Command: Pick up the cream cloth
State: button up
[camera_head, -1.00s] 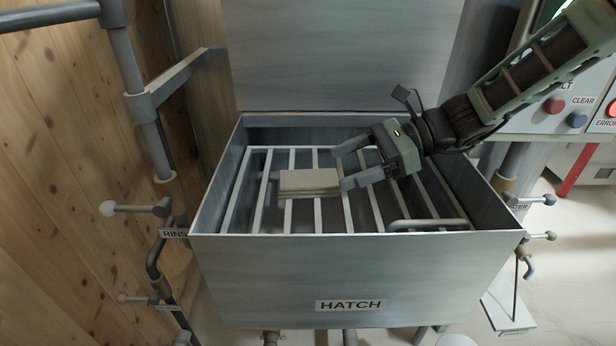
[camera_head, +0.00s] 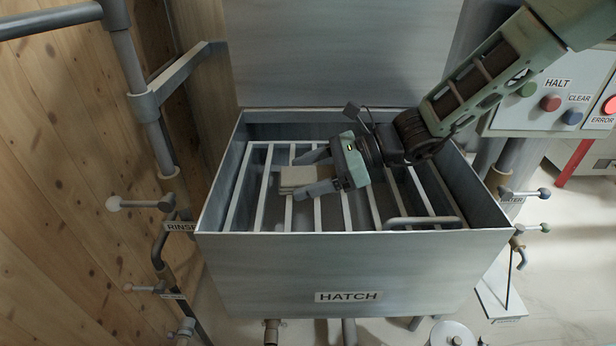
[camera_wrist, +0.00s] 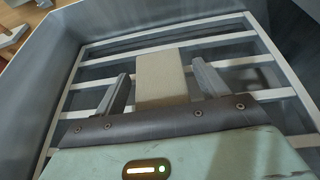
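The cream cloth (camera_head: 299,178) is a folded, flat block lying on the slatted rack inside the hatch box. In the wrist view the cloth (camera_wrist: 161,76) lies between the two fingers, its near end hidden by the gripper's body. My gripper (camera_head: 306,172) is inside the box, pointing left, with its fingers on either side of the cloth's right part. In the wrist view the gripper (camera_wrist: 160,88) is open, with a gap between each finger and the cloth.
The hatch box (camera_head: 343,270) has raised walls around the slatted rack (camera_head: 264,190). A handle bar (camera_head: 425,221) sits at the rack's front right. An upright lid panel (camera_head: 340,50) stands behind. A control panel (camera_head: 545,115) with buttons is at the right. The rack left of the cloth is clear.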

jog(key=c, duration=0.8)
jog(key=shift+o, duration=0.2)
jog(key=shift+r, duration=0.15)
